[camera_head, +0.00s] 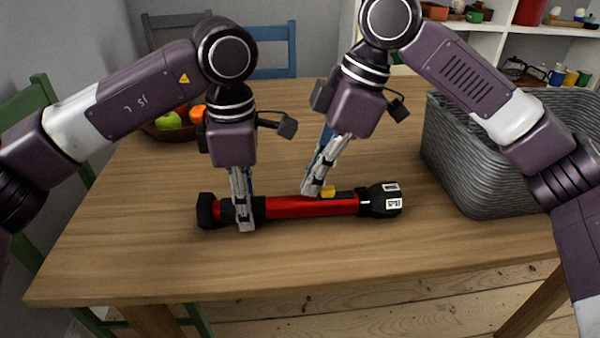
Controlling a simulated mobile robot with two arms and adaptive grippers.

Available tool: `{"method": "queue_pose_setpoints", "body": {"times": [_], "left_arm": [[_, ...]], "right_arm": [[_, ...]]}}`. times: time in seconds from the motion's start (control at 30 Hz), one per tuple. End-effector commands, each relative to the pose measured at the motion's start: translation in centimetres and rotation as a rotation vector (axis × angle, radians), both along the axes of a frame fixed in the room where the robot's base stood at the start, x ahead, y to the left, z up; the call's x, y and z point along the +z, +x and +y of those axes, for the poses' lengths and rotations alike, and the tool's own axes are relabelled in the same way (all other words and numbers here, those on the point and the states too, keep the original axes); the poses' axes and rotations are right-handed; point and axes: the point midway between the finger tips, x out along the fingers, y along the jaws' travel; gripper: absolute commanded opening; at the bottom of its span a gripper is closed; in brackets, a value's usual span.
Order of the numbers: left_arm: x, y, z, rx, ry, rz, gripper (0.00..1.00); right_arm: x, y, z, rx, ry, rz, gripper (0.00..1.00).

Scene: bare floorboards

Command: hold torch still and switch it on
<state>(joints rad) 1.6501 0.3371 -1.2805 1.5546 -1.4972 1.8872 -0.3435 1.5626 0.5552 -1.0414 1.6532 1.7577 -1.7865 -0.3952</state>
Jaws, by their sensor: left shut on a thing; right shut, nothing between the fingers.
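A red and black torch (290,207) lies across the wooden table, its wide black head to the right with a white label on it. A yellow switch (328,192) sits on top of its body, towards the head. My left gripper (244,222) is shut on the torch's black grip section near its left end. My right gripper (311,190) is shut and empty, with its fingertips at the top of the torch, just left of the yellow switch. I cannot tell whether the fingertips touch the switch. No light from the torch shows.
A grey woven basket (470,165) stands on the table (150,250) at the right, close to the torch's head. A fruit bowl (170,132) is at the back left, behind my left arm. Chairs stand around the table. The table front is clear.

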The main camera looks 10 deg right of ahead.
Motion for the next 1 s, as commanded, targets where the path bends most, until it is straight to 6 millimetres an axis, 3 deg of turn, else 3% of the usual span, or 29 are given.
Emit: {"method": "queue_pose_setpoints", "body": {"times": [0.47, 0.73, 1.0], "left_arm": [[0.0, 0.0, 0.0, 0.0, 0.001, 0.0, 0.0], [0.0, 0.0, 0.1, 0.0, 0.001, 0.0, 0.0], [0.0, 0.0, 0.2, 0.002, 0.004, 0.001, 0.0]], "right_arm": [[0.0, 0.0, -0.7, 0.0, 0.0, 0.001, 0.0], [0.0, 0.0, -4.0, -0.002, -0.001, 0.001, 0.0], [0.0, 0.0, -4.2, -0.003, -0.005, 0.001, 0.0]]}}
